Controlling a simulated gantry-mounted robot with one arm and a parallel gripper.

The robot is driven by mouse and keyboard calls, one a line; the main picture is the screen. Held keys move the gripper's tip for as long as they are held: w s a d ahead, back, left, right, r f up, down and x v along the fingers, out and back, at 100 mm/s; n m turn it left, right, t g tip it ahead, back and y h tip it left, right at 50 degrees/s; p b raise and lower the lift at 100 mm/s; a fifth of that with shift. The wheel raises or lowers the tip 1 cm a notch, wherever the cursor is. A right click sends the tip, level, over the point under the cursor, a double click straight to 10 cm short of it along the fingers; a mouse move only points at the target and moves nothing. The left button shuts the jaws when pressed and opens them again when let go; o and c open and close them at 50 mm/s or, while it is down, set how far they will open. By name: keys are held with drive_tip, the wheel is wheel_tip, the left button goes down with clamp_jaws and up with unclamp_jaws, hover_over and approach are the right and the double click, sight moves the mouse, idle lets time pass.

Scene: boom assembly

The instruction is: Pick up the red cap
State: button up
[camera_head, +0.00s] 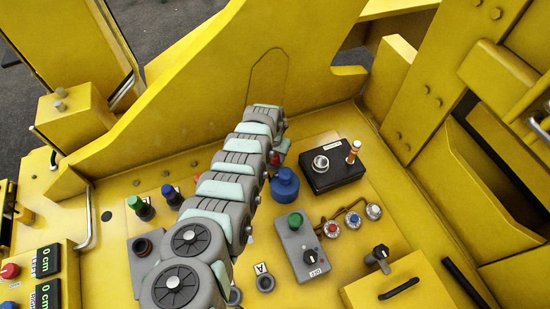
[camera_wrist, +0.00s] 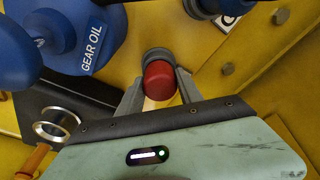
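The red cap (camera_wrist: 159,80) shows in the wrist view, with a dark grey ring behind it. The fingers of my gripper (camera_wrist: 158,88) stand apart, one on each side of the cap. Their tips are very close to its sides; I cannot tell whether they touch it. In the head view a small part of the red cap (camera_head: 275,159) shows beside my arm. My arm hides the gripper there.
A blue gear oil container (camera_wrist: 72,42) is close on the left in the wrist view; it also shows in the head view (camera_head: 285,186). A black box (camera_head: 332,165) with a metal ring and an orange-white knob stands right of it. Yellow walls enclose the panel.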

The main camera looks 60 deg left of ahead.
clamp_jaws()
drive_tip(key=shift+r, duration=0.1)
